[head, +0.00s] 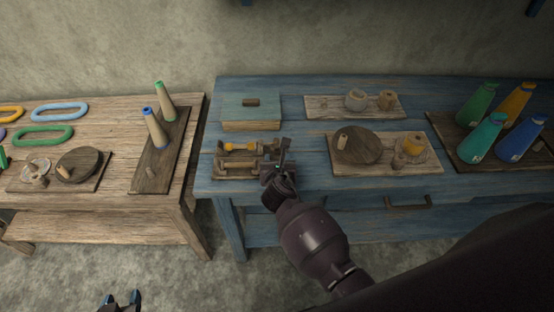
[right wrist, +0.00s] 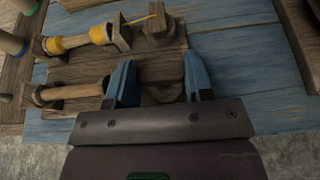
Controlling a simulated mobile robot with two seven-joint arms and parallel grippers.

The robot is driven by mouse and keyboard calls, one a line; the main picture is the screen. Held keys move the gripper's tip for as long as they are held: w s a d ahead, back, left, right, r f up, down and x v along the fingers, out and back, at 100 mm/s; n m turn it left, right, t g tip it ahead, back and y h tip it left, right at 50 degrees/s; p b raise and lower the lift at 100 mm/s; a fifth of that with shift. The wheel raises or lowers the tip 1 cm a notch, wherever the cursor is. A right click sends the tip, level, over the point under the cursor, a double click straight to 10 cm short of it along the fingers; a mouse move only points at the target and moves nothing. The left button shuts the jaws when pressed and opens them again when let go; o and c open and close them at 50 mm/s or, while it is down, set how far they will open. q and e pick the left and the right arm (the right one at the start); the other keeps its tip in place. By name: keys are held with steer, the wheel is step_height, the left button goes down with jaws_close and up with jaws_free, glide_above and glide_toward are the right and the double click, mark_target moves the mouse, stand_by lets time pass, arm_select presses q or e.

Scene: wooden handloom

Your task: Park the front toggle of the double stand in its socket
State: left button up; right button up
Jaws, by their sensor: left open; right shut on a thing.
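The double stand (head: 222,172) sits at the left end of the blue table, with two spools lying across it. In the right wrist view, the back spool (right wrist: 75,40) carries yellow thread that runs to an upright wooden toggle (right wrist: 160,25). The front spool (right wrist: 72,91) looks bare. My right gripper (head: 281,160) is at the stand's right end, and in the right wrist view (right wrist: 160,85) its blue fingers stand either side of the front toggle (right wrist: 163,70), shut on it. The toggle's socket is not clearly seen. My left gripper (head: 121,300) is open and empty, low over the floor.
A separate wooden table (head: 110,140) stands left, across a gap.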

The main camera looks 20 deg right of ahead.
steer(key=shift+f, duration=0.35)
steer(key=o, duration=1)
steer(key=shift+c, duration=0.2)
steer(key=shift+r, duration=0.1)
steer(key=shift+s+a, duration=0.15)
steer(key=shift+s, duration=0.05)
steer(key=p+v, duration=0.1)
steer(key=v, duration=0.9)
steer(key=shift+s+p, duration=0.2)
steer(key=shift+p, duration=0.1)
steer(key=shift+r, duration=0.1)
